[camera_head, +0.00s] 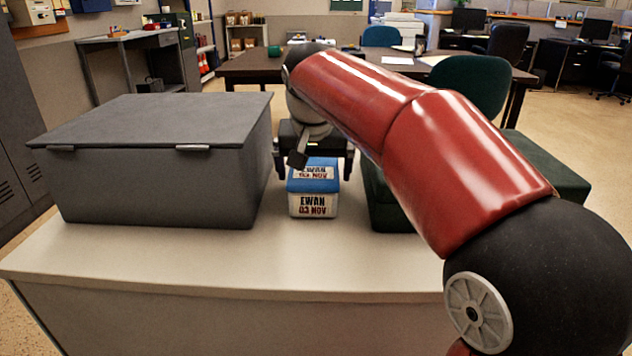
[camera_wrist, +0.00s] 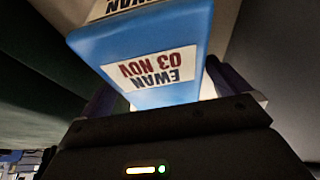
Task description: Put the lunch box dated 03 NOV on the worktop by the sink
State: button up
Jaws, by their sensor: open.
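The lunch box (camera_head: 313,206) is a small white box with a blue lid, marked EWAN 03 NOV on its front and lid. It stands on the pale worktop between a grey lidded box and a dark green one. My gripper (camera_head: 314,168) is open, just behind and above the lunch box, its fingers apart to either side of it. In the wrist view the lunch box (camera_wrist: 150,45) fills the upper middle, with my gripper (camera_wrist: 165,95) fingers at its two sides. I cannot tell whether they touch it. No sink is in view.
The large grey lidded box (camera_head: 160,165) stands close on the left. The dark green box (camera_head: 385,205) stands close on the right, partly behind my arm. The front of the worktop (camera_head: 250,262) is bare. A dark table (camera_head: 260,68) and chairs are behind.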

jog(key=shift+x, duration=1.05)
jog(key=shift+r, duration=0.15)
jog(key=c, duration=1.3)
